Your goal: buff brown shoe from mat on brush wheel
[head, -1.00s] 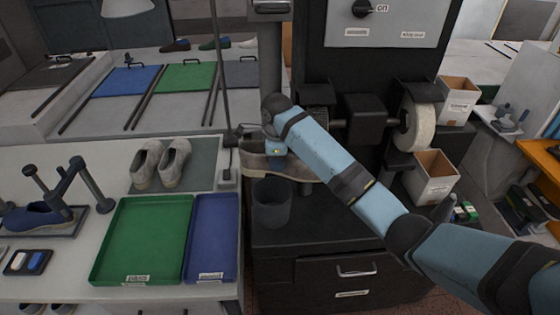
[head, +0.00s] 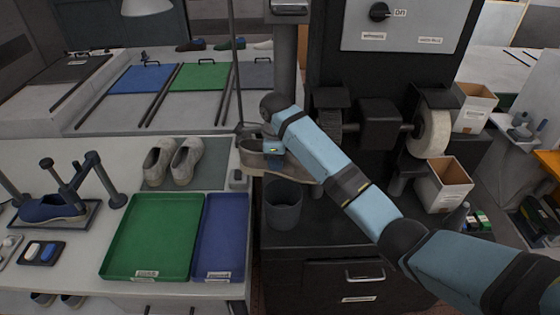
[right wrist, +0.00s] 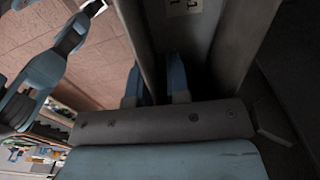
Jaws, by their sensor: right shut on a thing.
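My right gripper (head: 272,150) is shut on a grey-brown shoe (head: 254,160), held above the dark cabinet top, left of the machine. The gripper hides part of the shoe. The dark brush wheel (head: 329,130) is on the left end of the machine's shaft, partly behind my right arm. The shoe is apart from it. In the right wrist view the blue fingers (right wrist: 156,90) reach in between grey surfaces; what these are is hard to tell. A pair of grey-brown shoes stands on the grey-green mat (head: 213,165). My left gripper is not seen.
A pale buffing wheel (head: 432,132) is on the shaft's right end. A dark bin (head: 284,206) stands below the held shoe. Green (head: 150,236) and blue (head: 221,236) trays lie on the bench. A thin upright pole (head: 238,75) stands behind the shoe.

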